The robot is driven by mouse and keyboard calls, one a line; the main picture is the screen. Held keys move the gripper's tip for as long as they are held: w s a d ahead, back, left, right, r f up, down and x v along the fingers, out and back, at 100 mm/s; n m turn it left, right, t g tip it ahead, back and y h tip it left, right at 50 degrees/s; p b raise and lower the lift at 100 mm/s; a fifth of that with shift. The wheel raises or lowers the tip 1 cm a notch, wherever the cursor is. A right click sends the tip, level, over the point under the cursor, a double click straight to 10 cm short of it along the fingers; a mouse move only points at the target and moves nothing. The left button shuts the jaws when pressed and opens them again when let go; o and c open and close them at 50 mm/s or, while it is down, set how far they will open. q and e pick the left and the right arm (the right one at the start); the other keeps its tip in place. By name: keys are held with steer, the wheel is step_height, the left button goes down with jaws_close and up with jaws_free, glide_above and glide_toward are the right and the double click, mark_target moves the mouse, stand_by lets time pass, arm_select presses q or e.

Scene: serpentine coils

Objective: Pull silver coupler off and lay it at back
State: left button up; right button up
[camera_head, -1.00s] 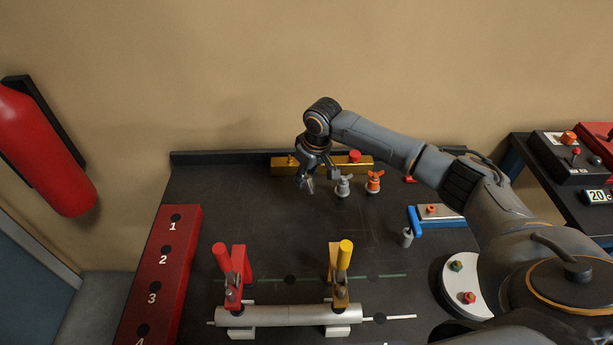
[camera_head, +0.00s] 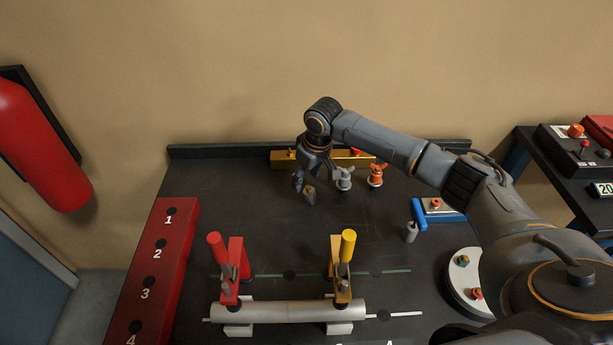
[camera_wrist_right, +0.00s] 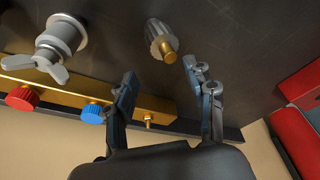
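The silver coupler (camera_head: 309,195) stands on the dark bench top near the back, just in front of the gold manifold (camera_head: 284,159). In the right wrist view the coupler (camera_wrist_right: 160,40) has a ribbed silver body and a brass tip, and it appears upright. My right gripper (camera_head: 304,184) is just behind and above it. In the wrist view the right gripper (camera_wrist_right: 160,78) has its fingers spread apart, with the coupler beyond the fingertips and not touched. The manifold's bare brass nipple (camera_wrist_right: 148,120) shows between the fingers. My left gripper is not in view.
A grey winged fitting (camera_head: 343,179) and an orange one (camera_head: 376,176) stand right of the coupler. Red and yellow toggle clamps (camera_head: 341,268) hold a silver tube (camera_head: 285,312) in front. A red numbered block (camera_head: 160,265) is at left. The bench's middle is clear.

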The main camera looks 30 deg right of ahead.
steer(key=v, duration=1.2)
